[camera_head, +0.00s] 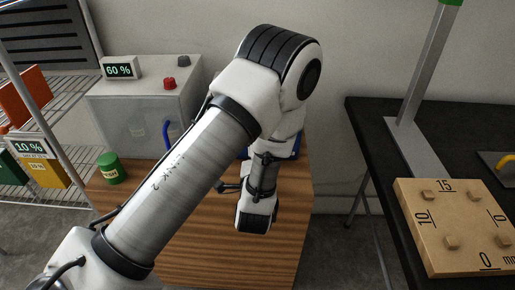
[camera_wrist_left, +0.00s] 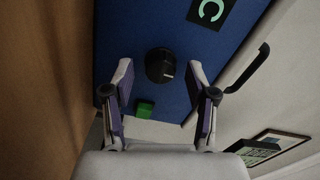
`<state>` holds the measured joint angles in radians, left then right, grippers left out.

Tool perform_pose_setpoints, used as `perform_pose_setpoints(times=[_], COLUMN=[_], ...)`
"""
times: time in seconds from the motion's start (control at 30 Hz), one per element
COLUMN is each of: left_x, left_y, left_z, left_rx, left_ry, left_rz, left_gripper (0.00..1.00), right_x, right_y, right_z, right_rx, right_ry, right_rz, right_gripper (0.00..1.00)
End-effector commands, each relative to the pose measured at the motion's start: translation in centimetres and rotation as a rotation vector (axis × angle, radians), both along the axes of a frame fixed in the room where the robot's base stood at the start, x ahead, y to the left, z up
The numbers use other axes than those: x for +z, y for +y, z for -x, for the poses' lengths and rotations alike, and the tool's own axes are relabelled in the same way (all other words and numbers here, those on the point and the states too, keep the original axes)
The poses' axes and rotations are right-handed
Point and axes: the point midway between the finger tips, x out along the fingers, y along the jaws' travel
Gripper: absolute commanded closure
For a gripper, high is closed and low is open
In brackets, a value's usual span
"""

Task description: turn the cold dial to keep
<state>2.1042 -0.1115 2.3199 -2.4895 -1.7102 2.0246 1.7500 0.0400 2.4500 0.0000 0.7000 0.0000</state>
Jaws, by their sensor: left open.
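In the left wrist view a round black dial (camera_wrist_left: 160,64) sits on a blue panel (camera_wrist_left: 185,35), with a small pale mark on its lower right side. A black label with a green letter "C" (camera_wrist_left: 210,11) is above it. My left gripper (camera_wrist_left: 161,80) is open, its two fingers on either side of the dial; I cannot tell whether they touch it. In the head view a bit of the blue box (camera_head: 297,146) shows behind my left arm, which hides the dial and most of the box. My right gripper is not in view.
A green block (camera_wrist_left: 145,108) is below the dial and a black handle (camera_wrist_left: 249,68) right of it. The wooden cabinet (camera_head: 290,190) also bears a clear-fronted box (camera_head: 125,118) and a green-capped jar (camera_head: 111,168). A dark table (camera_head: 375,140) with a wooden board (camera_head: 460,225) stands right.

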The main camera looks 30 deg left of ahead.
Motion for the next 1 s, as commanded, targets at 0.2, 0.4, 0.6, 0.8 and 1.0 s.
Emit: perform_pose_setpoints(times=[0.2,0.4,0.6,0.8,1.0], left_x=[0.0,-0.1,0.0,0.0,0.0], left_y=[-1.3,-3.3,-3.9,-3.9,-3.9], left_z=[1.8,5.0,6.4,6.4,6.4], left_rx=[-0.005,-0.007,-0.002,-0.001,-0.002], left_ry=[0.004,0.004,0.000,0.000,0.000], left_rz=[-0.005,-0.004,-0.001,0.000,0.000], left_gripper=[0.43,0.43,0.43,0.43,0.43], right_x=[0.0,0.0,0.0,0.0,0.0], right_y=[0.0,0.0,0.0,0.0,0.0], right_z=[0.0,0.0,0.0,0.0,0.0], right_rx=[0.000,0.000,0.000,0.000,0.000], right_ry=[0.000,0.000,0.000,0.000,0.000], right_rz=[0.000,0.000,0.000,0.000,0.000], right_gripper=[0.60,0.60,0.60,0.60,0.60])
